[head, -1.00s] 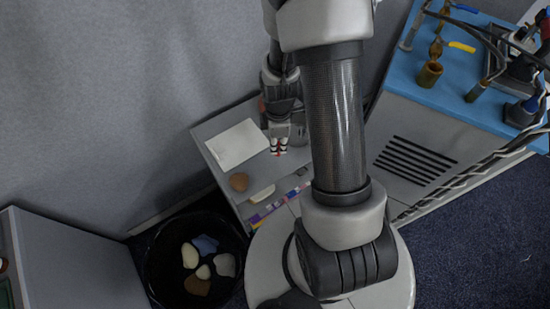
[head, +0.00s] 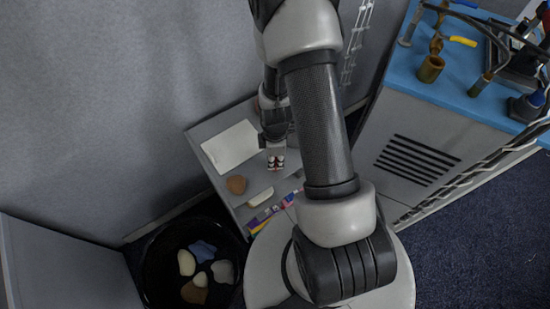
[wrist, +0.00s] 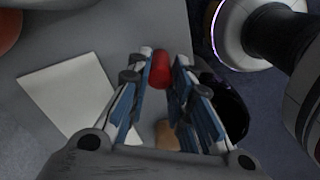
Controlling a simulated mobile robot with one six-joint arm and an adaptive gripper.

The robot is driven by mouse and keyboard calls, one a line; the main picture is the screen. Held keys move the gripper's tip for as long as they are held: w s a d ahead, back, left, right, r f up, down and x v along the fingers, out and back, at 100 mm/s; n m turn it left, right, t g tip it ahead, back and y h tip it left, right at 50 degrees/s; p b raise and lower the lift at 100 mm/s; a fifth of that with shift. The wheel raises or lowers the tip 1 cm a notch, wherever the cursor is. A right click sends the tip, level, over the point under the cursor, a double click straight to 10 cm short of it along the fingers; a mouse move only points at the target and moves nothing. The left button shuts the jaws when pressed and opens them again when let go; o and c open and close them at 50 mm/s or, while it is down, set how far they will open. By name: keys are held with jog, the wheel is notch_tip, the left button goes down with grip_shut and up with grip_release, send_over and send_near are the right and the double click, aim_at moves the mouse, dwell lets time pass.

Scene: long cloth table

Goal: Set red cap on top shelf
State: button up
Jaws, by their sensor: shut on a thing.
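The red cap (wrist: 160,70) is between my fingertips in the wrist view, and my gripper (wrist: 162,72) is shut on it. In the head view my gripper (head: 276,161) hangs over the right part of a small grey shelf unit's top (head: 256,177), with a little red showing at the tips. The grey top also fills the upper left of the wrist view (wrist: 110,32). I cannot tell whether the cap touches the surface.
Colourful items (head: 262,220) sit lower in front. A black bin (head: 150,268) holds several lumps. A blue-topped workbench (head: 400,85) stands right.

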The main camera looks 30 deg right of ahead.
jog(key=shift+f, duration=0.2)
jog(key=o, duration=0.8)
jog(key=shift+r, duration=0.1)
jog(key=shift+c, duration=0.2)
jog(key=a+r+m+t+p, duration=0.1)
jog(key=a+r+m+p, duration=0.15)
jog(key=r, duration=1.15)
jog(key=a+r+m+t+p, duration=0.1)
jog(key=a+r+m+p, duration=0.15)
jog(key=r, duration=1.15)
jog(key=s+a+r+m+t, duration=0.1)
jog(key=s+a+r+m, duration=0.1)
jog(key=s+r+m, duration=0.2)
jog(key=s+a+r+m+t, duration=0.1)
jog(key=s+a+r+m, duration=0.2)
jog(key=s+r, duration=0.5)
jog(key=shift+s+r+m+t, duration=0.35)
jog(key=shift+r+m, duration=0.15)
jog(key=shift+r, duration=0.35)
